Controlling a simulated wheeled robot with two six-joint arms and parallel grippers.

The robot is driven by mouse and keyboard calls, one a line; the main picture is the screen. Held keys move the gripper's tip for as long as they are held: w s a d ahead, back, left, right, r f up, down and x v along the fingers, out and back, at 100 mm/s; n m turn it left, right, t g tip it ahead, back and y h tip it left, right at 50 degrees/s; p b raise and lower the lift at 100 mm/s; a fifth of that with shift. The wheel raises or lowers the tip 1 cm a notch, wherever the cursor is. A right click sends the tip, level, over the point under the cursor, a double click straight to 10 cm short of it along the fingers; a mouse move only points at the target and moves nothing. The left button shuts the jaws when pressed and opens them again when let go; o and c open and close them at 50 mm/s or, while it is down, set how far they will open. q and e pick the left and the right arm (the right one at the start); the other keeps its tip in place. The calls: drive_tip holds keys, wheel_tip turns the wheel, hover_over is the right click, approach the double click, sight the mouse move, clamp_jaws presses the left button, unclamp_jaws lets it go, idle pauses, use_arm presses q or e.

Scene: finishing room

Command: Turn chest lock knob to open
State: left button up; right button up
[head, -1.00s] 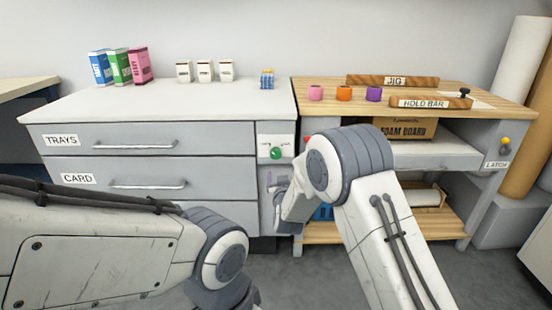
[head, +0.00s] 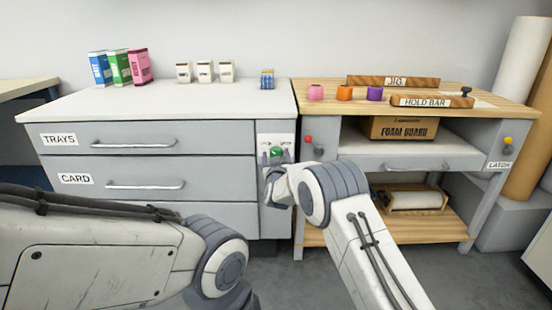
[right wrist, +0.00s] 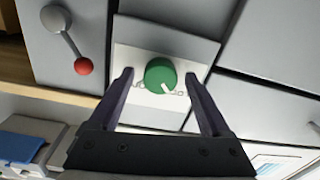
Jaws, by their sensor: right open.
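The green lock knob (head: 277,152) sits on a pale plate (head: 265,141) at the right end of the grey chest (head: 150,160). In the right wrist view the round knob (right wrist: 160,75) has a white pointer mark towards its lower right. My right gripper (head: 273,157) is open in front of the plate. In the right wrist view its two dark fingers (right wrist: 160,82) stand on either side of the knob, with a gap on each side. My left arm shows at the lower left of the head view, but its gripper is out of view.
A red-tipped lever (right wrist: 83,66) is close beside the plate, on the workbench; its red knob shows in the head view (head: 308,139). A yellow-tipped latch lever (head: 507,141) is farther right. The drawers have bar handles (head: 130,145). Grey floor lies below.

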drive_tip(key=shift+w, duration=0.15)
clamp_jaws()
